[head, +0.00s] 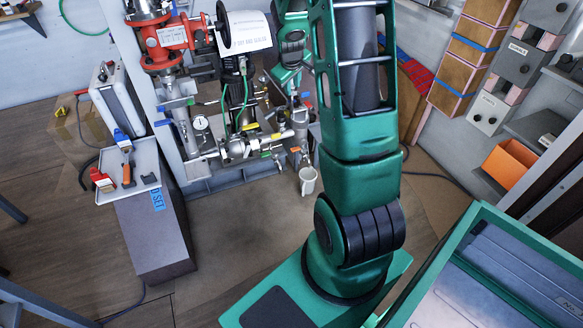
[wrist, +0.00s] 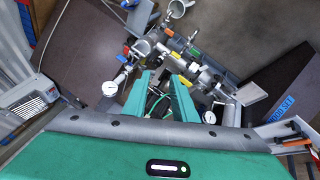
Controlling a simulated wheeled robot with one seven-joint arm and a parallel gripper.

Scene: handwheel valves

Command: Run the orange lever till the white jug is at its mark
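The white jug (head: 307,183) stands on the floor below the right end of the pipework; it also shows at the top of the wrist view (wrist: 177,9). Its mark and fill level are too small to make out. A small orange lever (head: 295,150) is on the pipe just above the jug, and an orange handle shows near the jug in the wrist view (wrist: 169,32). My gripper (wrist: 161,78) has its two green fingers apart, above the pipework and away from the orange lever. Dark parts and a green cable show between the fingers. In the head view my arm partly hides the gripper (head: 290,82).
Yellow, green and blue handles and a pressure gauge (head: 201,122) crowd the pipework. A red valve body (head: 172,37) with a black handwheel is at upper left. A tool tray (head: 131,171) stands left. An orange bin (head: 509,163) is right. Floor before the pipes is clear.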

